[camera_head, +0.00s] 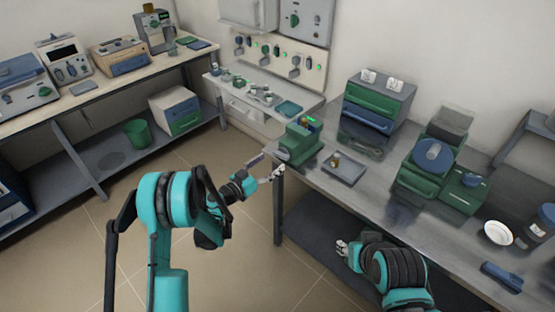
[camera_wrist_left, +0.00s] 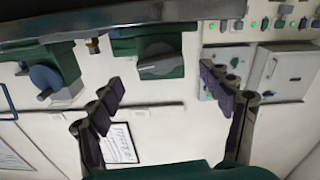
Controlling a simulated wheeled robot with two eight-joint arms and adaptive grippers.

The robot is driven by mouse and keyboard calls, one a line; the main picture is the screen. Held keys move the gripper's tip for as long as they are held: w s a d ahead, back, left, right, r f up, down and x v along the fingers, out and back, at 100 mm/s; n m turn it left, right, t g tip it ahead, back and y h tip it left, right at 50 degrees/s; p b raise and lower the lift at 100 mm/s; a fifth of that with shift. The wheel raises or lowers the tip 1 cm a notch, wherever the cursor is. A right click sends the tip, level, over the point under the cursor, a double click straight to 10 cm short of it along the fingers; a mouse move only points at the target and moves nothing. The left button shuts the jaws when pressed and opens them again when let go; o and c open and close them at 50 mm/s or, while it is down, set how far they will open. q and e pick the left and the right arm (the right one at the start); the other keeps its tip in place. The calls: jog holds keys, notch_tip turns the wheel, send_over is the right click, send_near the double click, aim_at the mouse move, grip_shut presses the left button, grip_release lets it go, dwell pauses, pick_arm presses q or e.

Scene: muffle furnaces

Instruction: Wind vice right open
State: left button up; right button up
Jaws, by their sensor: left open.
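A green block-shaped device (camera_head: 299,144), which may be the vice, stands at the left corner of the right bench. I cannot tell for certain which device is the vice. My left gripper (camera_head: 267,169) is open and empty, just off that corner of the bench. In the left wrist view its spread fingers (camera_wrist_left: 164,84) have nothing between them.
The right bench (camera_head: 321,180) holds a small grey tray (camera_head: 343,168), a green and blue drawer unit (camera_head: 377,103), a larger green machine (camera_head: 428,165) and a white dish (camera_head: 497,232). A back bench (camera_head: 237,88) carries small items. The floor (camera_head: 240,255) between my arms is clear.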

aim_at(279, 156)
pick_arm(q)
jog(key=shift+b+x, duration=0.45)
jog(key=shift+x, duration=1.75)
jog(key=c, duration=1.2)
jog(key=shift+o, duration=0.2)
